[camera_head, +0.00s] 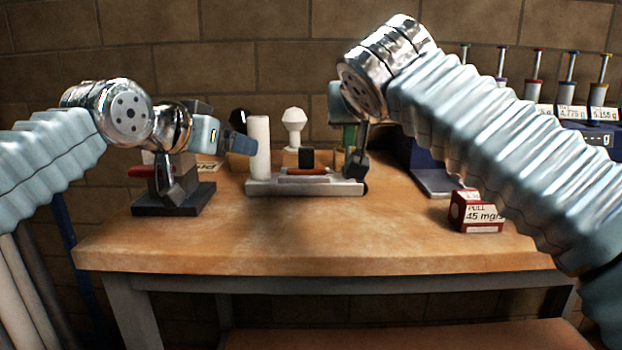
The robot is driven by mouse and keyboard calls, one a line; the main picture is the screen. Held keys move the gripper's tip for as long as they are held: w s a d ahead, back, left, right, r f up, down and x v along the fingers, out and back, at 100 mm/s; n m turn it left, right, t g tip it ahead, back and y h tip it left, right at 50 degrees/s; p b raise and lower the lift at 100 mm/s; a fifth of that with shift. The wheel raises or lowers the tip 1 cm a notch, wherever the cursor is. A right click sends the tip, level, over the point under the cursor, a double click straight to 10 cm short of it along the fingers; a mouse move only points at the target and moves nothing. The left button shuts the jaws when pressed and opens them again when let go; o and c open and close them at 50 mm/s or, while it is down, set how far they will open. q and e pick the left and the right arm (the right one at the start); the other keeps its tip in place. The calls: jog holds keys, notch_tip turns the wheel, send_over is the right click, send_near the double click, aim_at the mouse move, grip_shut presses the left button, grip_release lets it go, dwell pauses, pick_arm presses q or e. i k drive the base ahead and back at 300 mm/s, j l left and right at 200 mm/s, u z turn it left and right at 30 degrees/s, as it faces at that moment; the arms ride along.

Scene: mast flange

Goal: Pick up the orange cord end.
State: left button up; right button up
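A short orange-red piece (303,172), which looks like the orange cord, lies along the pale fixture (262,188) in the middle of the bench. I cannot make out which part of it is the cord end. My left gripper (240,145) points right, beside the white cylinder at the fixture's left end; I cannot tell whether it is open. My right gripper (356,165) points down by the fixture's right end, to the right of the orange-red piece and apparently apart from it. Its finger gap is not clear.
A white cylinder (259,146) stands at the fixture's left. A dark stand (173,200) with a red handle (142,172) is on the left. A red labelled box (474,212) and a rack of plungers (571,80) are right. The bench front (310,235) is clear.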

aim_at(306, 162)
jog(key=k, duration=1)
